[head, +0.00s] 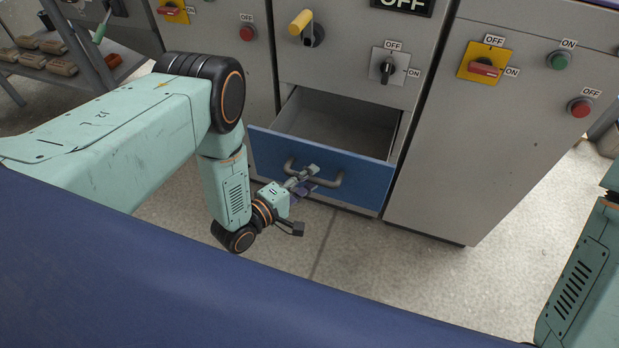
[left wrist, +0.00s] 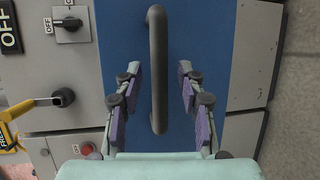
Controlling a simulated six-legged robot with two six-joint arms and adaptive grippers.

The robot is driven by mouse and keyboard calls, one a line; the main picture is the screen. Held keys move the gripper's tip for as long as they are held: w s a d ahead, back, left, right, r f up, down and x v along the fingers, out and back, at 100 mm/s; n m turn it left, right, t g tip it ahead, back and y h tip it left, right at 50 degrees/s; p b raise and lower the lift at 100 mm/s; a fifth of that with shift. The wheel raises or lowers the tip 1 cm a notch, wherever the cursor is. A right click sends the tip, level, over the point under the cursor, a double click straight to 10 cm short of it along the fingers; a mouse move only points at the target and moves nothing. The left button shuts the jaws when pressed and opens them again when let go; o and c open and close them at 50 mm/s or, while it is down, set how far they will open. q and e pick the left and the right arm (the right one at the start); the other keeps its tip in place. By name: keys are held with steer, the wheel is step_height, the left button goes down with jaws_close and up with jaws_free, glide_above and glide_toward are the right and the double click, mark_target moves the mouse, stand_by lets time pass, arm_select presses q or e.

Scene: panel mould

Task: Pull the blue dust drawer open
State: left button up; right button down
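The blue dust drawer (head: 365,180) stands pulled out from the grey cabinet in the head view, with its empty-looking inside showing. Its blue front (left wrist: 205,35) fills the middle of the left wrist view. The dark grey bar handle (head: 339,180) is fixed to the front; it also shows in the left wrist view (left wrist: 157,70). My left gripper (head: 304,200) is at the handle. In the left wrist view its two purple-padded fingers (left wrist: 159,82) are spread, one on each side of the handle, with gaps to it. My right gripper is out of view.
A rack with brown blocks (head: 60,67) stands far left. The floor (head: 480,275) before the cabinets is clear.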

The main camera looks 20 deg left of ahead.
arm_select(q)
steer(key=v, duration=1.1)
steer(key=shift+s+r, duration=0.1)
steer(key=shift+r, duration=0.05)
